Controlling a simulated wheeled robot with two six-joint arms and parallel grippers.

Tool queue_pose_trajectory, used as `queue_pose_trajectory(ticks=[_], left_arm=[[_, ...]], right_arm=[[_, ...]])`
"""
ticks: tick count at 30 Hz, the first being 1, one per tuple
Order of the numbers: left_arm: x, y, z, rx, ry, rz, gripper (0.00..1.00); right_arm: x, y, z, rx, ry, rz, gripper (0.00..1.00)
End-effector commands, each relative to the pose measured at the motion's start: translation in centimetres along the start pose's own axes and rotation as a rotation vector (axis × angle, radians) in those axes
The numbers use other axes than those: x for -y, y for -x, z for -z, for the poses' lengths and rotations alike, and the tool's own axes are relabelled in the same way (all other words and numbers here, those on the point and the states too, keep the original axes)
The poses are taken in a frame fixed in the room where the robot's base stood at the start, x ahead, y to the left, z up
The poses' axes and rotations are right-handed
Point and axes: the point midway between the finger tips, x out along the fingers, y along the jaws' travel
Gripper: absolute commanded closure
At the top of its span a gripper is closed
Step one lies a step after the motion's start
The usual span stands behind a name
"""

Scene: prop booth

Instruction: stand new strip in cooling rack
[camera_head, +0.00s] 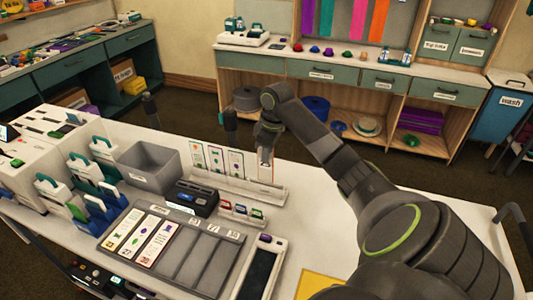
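The cooling rack (222,186) is a long, low white holder across the middle of the white table. Three printed strips (216,160) stand upright side by side in its left and middle part. My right gripper (266,150) reaches in from the right and points down over the rack's right end. It appears shut on the new strip (265,172), a pale upright card. The strip's lower end is at the rack, to the right of the three standing strips; whether it is seated in a slot is too small to tell. My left gripper is not in view.
A grey bin (150,178) and white-and-blue holders stand left. A yellow sheet (316,284) lies at the front.

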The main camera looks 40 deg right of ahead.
Motion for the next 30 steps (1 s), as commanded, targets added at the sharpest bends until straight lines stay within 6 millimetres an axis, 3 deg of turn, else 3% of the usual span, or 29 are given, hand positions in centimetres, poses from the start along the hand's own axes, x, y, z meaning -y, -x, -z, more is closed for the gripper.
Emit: queue_pose_trajectory(ticks=[30], left_arm=[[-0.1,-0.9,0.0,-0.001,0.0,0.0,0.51]], right_arm=[[0.0,-3.4,-0.5,-0.001,-0.001,0.001,1.0]])
